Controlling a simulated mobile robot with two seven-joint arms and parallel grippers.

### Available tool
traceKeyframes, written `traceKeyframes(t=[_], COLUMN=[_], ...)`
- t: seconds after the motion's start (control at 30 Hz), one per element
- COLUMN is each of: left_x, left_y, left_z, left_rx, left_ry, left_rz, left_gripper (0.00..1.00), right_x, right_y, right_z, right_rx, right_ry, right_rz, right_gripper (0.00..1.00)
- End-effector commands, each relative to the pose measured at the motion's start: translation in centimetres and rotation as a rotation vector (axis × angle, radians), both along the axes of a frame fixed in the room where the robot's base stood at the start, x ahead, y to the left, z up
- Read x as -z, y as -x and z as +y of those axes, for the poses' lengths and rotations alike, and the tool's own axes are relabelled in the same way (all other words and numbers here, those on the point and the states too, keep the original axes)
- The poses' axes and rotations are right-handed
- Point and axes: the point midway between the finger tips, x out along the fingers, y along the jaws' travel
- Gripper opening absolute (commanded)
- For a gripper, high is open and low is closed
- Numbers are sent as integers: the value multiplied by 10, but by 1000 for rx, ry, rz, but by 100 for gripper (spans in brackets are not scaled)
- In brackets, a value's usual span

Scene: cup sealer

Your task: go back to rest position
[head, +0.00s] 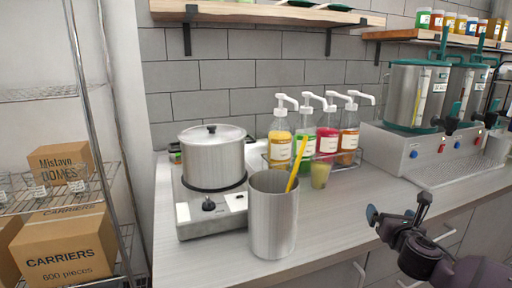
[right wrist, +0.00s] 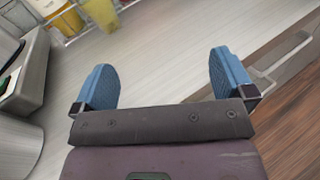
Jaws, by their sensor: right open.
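My right gripper (head: 397,219) is at the lower right of the head view, in front of the counter's front edge. Its two blue fingers are apart and nothing is between them in the right wrist view (right wrist: 164,88). The pale counter top (head: 335,222) shows beyond the fingers. My left gripper is in neither view.
A steel cup (head: 273,222) with a yellow stick stands near the counter's front. Behind it are a pot (head: 212,160) on a hot plate (head: 190,211), several pump bottles (head: 327,132) in a rack and a greenish cup (head: 320,174). Steel dispensers (head: 417,97) stand at right.

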Motion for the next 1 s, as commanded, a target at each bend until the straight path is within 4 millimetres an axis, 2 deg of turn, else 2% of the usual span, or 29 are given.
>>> traceKeyframes(t=[0.03,0.17,0.27,0.5,0.8,1.0], left_x=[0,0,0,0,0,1], left_y=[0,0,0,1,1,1], left_z=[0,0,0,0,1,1], left_rx=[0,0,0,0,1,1], left_ry=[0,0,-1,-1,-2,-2], left_rz=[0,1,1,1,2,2], left_gripper=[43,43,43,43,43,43], right_x=[16,56,89,157,214,232], right_y=[10,37,65,143,250,308], right_z=[-5,-19,-32,-60,-89,-103], right_rx=[3,21,51,176,416,577], right_ry=[-60,-257,-440,-888,-1424,-1702], right_rz=[23,79,127,219,271,261], right_gripper=[100,100,100,100,100,100])
